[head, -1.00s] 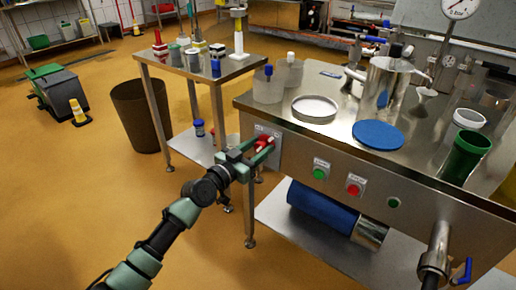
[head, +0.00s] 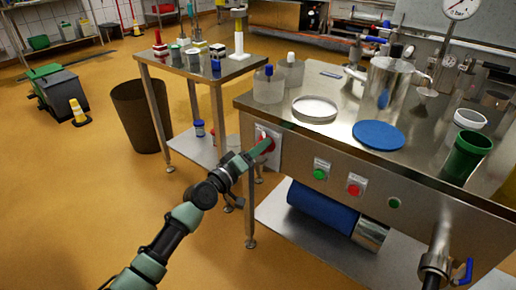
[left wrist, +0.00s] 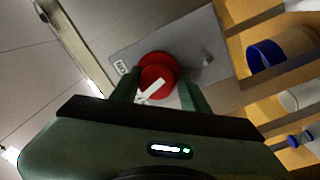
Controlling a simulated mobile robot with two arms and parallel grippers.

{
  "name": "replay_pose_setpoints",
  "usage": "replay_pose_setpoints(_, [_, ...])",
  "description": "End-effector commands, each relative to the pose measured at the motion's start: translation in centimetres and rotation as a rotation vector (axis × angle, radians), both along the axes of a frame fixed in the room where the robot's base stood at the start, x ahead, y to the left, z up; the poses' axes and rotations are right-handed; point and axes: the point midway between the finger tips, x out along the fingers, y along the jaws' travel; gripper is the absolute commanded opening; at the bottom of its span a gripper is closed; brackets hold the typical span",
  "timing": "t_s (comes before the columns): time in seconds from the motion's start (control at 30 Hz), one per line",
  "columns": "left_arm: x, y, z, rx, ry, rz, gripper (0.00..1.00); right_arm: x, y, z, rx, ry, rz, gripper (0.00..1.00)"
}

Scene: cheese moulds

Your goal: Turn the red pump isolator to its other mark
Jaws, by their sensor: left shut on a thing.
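The red pump isolator (head: 266,141) is a round red knob on a grey plate on the front panel of the steel bench, at its left end. In the left wrist view the red isolator (left wrist: 157,76) shows a pale bar across its face and sits between the fingers. My left gripper (head: 261,149) is shut on it, and its fingers (left wrist: 165,92) hide part of the knob in both views. The plate's lettering is only partly visible. My right gripper is not in view.
A green button (head: 320,174) and a red button (head: 354,190) sit to the right on the same panel. A side table (head: 205,72) with small items stands behind left, beside a brown bin (head: 137,118).

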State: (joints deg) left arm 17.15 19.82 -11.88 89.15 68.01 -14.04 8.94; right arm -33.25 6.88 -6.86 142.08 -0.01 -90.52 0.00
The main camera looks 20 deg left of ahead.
Motion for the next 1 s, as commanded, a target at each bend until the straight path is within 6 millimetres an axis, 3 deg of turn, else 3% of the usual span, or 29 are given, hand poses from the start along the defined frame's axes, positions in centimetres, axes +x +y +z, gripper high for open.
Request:
replay_pose_setpoints(0.03, [-0.1,-0.8,0.2,-0.047,0.015,-0.015,0.05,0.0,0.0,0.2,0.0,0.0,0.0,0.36])
replay_pose_setpoints(0.27, [-0.1,-0.8,0.4,-0.233,0.081,-0.014,0.05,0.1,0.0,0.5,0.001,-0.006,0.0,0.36])
replay_pose_setpoints(0.5, [-0.1,-0.7,0.5,-0.378,0.13,-0.013,0.05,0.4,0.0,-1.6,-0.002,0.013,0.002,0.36])
replay_pose_setpoints(1.0, [0.1,-0.5,0.7,-0.483,0.163,-0.01,0.05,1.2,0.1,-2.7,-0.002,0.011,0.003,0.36])
